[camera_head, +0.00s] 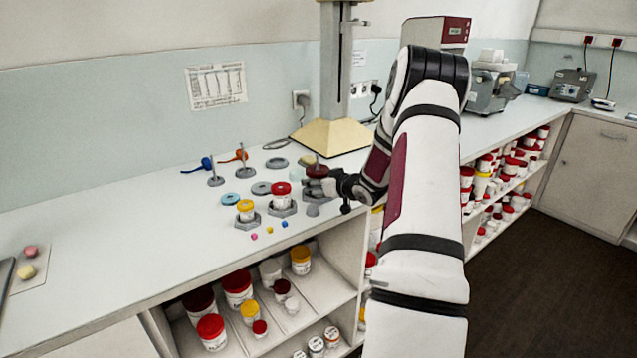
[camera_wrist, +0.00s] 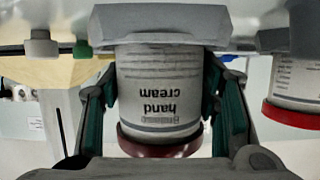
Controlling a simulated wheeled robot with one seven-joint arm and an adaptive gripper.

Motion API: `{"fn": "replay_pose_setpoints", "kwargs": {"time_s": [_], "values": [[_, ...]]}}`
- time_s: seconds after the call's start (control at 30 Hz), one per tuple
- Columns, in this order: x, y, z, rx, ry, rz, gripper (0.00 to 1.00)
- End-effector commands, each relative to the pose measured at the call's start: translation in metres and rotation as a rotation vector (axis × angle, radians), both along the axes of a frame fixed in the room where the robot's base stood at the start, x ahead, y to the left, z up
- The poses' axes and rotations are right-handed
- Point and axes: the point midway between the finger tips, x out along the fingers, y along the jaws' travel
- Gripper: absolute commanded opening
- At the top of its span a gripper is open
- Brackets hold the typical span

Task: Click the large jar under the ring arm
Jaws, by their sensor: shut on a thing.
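The large white jar (camera_wrist: 160,95) with a dark red lid (camera_wrist: 160,144) and "hand cream" on its label appears upside down in the wrist view. My gripper (camera_wrist: 165,100) is shut on it, one finger on each side. In the head view the dark red lid (camera_head: 317,171) shows beside my gripper (camera_head: 325,187), and the fingers hide most of the jar. A grey holder (camera_wrist: 160,22) meets the jar's base in the wrist view; I cannot tell if they touch. The mill stand (camera_head: 335,60) rises behind the jar on a yellow base (camera_head: 330,138). Its ring arm is not clearly visible.
A red-lidded jar (camera_head: 281,194) and a yellow-lidded jar (camera_head: 245,210) stand in hexagonal holders left of my gripper. Small coloured cubes (camera_head: 270,230) lie near the front edge. Metal posts (camera_head: 215,174) stand farther back. Shelves below hold several jars.

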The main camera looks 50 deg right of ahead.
Motion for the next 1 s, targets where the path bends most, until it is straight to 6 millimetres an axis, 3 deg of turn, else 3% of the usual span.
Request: {"fn": "replay_pose_setpoints", "kwargs": {"time_s": [1.0], "values": [[0.0,0.0,0.029,-0.001,-0.003,0.0,0.2]]}}
